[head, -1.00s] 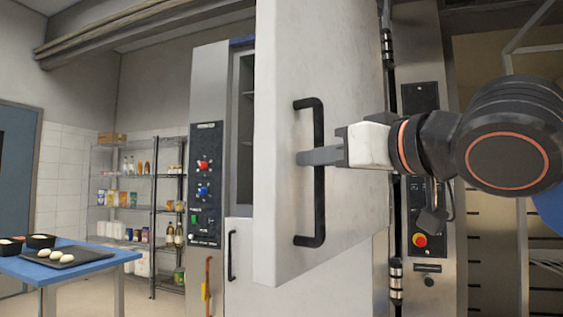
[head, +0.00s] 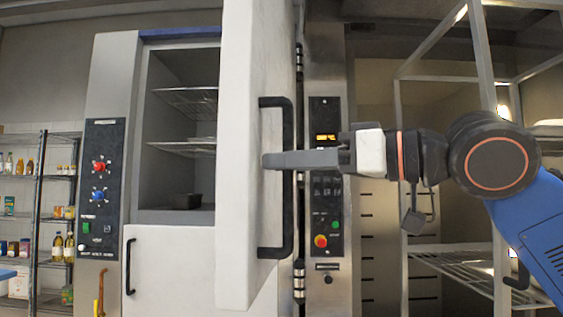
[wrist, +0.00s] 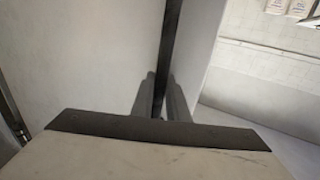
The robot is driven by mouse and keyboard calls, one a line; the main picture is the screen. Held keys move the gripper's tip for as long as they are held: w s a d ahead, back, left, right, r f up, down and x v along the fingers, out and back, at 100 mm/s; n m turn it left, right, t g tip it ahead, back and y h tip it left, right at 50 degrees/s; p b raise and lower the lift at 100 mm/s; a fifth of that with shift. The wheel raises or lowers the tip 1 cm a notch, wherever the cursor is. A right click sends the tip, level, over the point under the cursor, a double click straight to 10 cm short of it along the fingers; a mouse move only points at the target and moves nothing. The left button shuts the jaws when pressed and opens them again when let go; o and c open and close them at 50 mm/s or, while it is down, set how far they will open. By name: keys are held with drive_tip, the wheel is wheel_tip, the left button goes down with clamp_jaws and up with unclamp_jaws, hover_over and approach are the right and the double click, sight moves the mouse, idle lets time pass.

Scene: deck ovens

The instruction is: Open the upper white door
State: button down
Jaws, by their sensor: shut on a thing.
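The upper white door (head: 242,60) stands swung wide open toward me in the head view, hinged on its right side. Its black vertical bar handle (head: 287,215) is on the face toward the right. My gripper (head: 275,160) reaches in from the right and is shut on the handle around its middle. In the wrist view the two fingers (wrist: 160,95) close around the dark handle bar (wrist: 170,50), with the white door face (wrist: 90,60) to the left. The upper oven chamber (head: 180,120) is exposed, with wire racks and a small dark pan inside.
A lower white door (head: 170,265) with its own black handle is shut below. A control panel (head: 100,190) stands left of the chamber, another panel (head: 326,180) right of the hinges. A metal rack (head: 450,255) stands at the right, shelves (head: 55,210) at far left.

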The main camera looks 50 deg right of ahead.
drive_tip(key=c, duration=1.7)
unclamp_jaws()
drive_tip(key=shift+f, duration=0.1)
drive_tip(key=shift+c, duration=0.2)
drive_tip(key=v, duration=1.7)
drive_tip(key=shift+s, duration=0.2)
